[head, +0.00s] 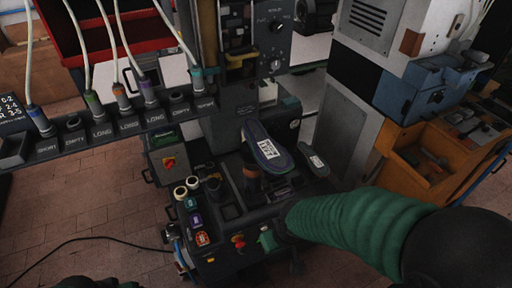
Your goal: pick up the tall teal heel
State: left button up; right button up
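I cannot single out a tall teal heel with certainty. A small teal-green piece (191,204) stands on the left of the dark press bench, in a row with a purple piece (195,221) and a red piece (202,239). A green piece (267,238) shows at the bench front, close to the end of my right arm. My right arm, in a green ribbed sleeve, reaches in from the right over the front of the bench. My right gripper (284,223) is dark and small there, and its fingers cannot be made out.
A labelled rack (100,128) with corded tools crosses the left. An orange cabinet (425,165) stands at the right. A black cable (75,241) lies on the brick floor.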

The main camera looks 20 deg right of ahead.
aim_at(191, 205)
jog(key=i+j, duration=0.85)
jog(key=i, duration=0.1)
